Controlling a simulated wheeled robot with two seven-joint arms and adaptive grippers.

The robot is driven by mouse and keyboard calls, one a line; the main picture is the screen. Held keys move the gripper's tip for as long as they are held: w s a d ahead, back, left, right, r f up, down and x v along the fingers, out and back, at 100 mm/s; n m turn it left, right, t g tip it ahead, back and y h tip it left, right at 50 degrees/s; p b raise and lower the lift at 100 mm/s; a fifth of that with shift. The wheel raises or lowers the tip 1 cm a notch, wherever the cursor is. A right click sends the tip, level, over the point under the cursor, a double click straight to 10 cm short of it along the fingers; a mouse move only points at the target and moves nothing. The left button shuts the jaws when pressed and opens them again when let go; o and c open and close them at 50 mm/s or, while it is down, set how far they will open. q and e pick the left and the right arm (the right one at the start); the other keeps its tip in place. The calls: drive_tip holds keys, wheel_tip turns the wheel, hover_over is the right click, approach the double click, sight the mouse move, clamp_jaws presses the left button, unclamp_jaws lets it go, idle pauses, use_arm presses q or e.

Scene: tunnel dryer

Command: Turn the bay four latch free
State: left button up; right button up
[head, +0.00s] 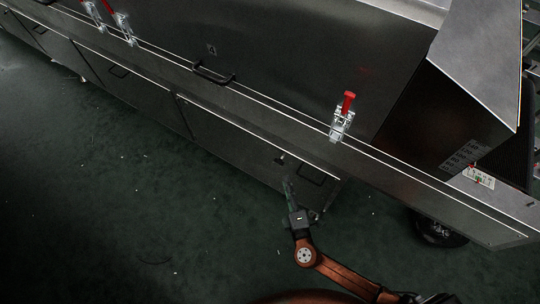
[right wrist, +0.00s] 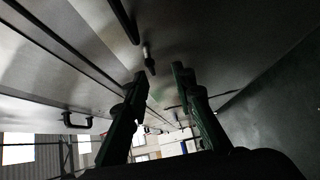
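In the head view a small dark latch (head: 280,160) sticks out of the lower door panel (head: 235,140), left of that door's black handle (head: 312,175). My right gripper (head: 287,183) is just below the latch, in front of the panel. In the right wrist view the latch (right wrist: 150,60) lies ahead of the two fingertips, roughly between them. The fingers of my right gripper (right wrist: 157,78) stand apart with nothing between them. I cannot tell the exact gap to the latch. A "4" label (head: 211,49) is on the upper panel. My left gripper is not in view.
A red-handled toggle clamp (head: 342,117) stands on the ledge above the door; two more (head: 123,28) are at the far left. A black bar handle (head: 213,74) projects from the upper panel. A dark wheel (head: 437,228) stands at right. The green floor is mostly clear.

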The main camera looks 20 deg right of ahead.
sight(280, 164)
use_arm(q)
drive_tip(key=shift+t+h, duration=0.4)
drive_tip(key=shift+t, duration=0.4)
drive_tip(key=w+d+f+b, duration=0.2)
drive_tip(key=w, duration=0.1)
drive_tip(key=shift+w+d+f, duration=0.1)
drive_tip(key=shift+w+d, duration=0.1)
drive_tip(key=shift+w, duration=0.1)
use_arm(e)
drive_tip(key=shift+t, duration=0.3)
drive_tip(key=w, duration=0.2)
drive_tip(key=w+r, duration=0.1)
drive_tip(key=w, duration=0.5)
drive_tip(key=shift+d+r, duration=0.1)
drive_tip(key=shift+r, duration=0.1)
drive_tip(key=shift+c, duration=0.7)
clamp_jaws()
